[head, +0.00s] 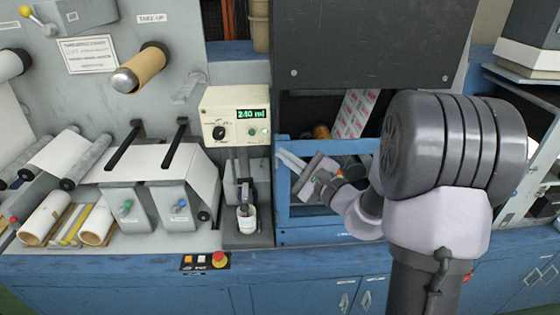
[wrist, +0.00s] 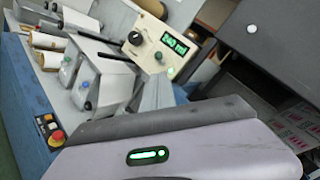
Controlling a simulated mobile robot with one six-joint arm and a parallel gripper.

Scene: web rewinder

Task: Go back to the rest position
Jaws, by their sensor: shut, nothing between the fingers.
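My gripper (head: 308,176) is in the head view, right of centre, at the front of the blue-framed open bay (head: 283,208). It is shut and I see nothing held in it. My arm reaches to it from the right and hides part of the bay. In the wrist view, my gripper's pale housing with a green light fills the bottom, and the fingertips cannot be made out clearly.
A cream control box (head: 236,126) with a green display stands left of my gripper, above a small white bottle (head: 247,220). A dark panel (head: 365,45) hangs above the bay. A red stop button (head: 219,259) is on the front edge. White-and-red printed material (head: 354,113) is inside the bay.

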